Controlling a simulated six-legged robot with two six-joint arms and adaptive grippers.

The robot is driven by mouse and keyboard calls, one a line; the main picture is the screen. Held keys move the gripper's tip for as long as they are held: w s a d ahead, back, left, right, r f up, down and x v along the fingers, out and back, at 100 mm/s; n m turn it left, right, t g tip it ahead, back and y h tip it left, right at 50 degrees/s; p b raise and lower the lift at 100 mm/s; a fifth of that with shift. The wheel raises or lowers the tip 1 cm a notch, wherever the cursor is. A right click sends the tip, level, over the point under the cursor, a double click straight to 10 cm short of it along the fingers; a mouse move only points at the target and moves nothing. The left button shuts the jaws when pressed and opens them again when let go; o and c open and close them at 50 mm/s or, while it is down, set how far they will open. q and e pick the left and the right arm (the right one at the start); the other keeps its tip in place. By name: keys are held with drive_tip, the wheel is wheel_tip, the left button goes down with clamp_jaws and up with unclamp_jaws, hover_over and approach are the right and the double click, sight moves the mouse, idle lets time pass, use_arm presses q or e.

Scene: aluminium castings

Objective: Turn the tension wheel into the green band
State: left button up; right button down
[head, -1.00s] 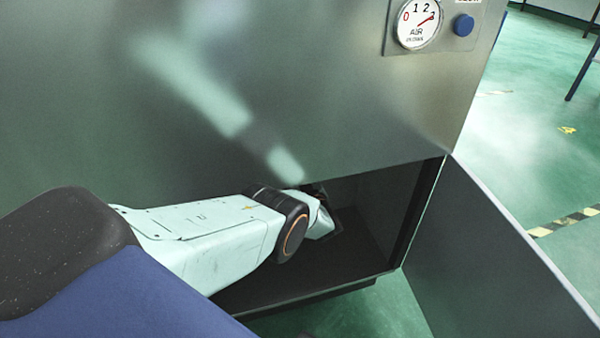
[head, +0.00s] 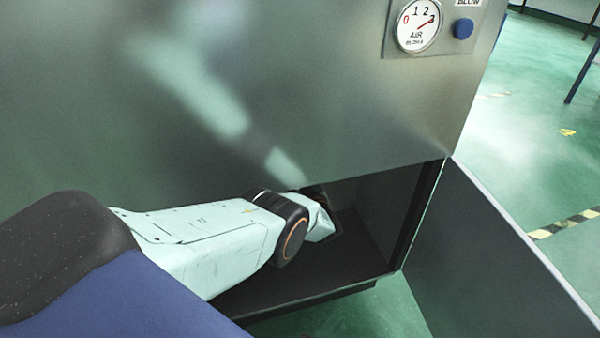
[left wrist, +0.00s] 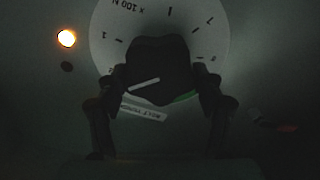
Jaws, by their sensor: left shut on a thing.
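In the left wrist view the tension wheel (left wrist: 158,62) is a dark lobed knob with a white line on it. It sits in front of a pale round dial (left wrist: 208,35) with numbers and tick marks. A piece of the green band (left wrist: 184,98) shows at the wheel's lower right; the rest is hidden. My left gripper (left wrist: 157,80) is shut on the wheel, one finger on each side. The white line slants, low at the left and higher at the right. In the head view my left arm reaches into the dark cabinet opening, hiding the wheel. My right gripper is out of view.
An orange lamp (left wrist: 66,38) glows left of the dial, and a label plate (left wrist: 144,111) lies below the wheel. The cabinet door (head: 490,250) stands open at the right. Above are an air gauge (head: 418,25) and a blue button (head: 463,28).

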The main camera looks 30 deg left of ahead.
use_arm(q)
drive_tip(key=shift+n, duration=0.3)
drive_tip(key=n, duration=0.4)
drive_tip(key=shift+s+a, duration=0.1)
drive_tip(key=n, duration=0.4)
drive_tip(key=shift+a+f, duration=0.1)
drive_tip(key=shift+f, duration=0.15)
drive_tip(key=n, duration=0.4)
drive_tip(key=shift+f+n, duration=0.15)
drive_tip(key=shift+n, duration=0.25)
drive_tip(key=n, duration=0.4)
drive_tip(key=shift+f, duration=0.15)
drive_tip(key=shift+n, duration=0.4)
drive_tip(key=o, duration=1)
drive_tip(key=shift+o, duration=0.8)
drive_tip(key=shift+s+d+f, duration=0.1)
drive_tip(key=shift+d+f, duration=0.05)
drive_tip(key=shift+d, duration=0.05)
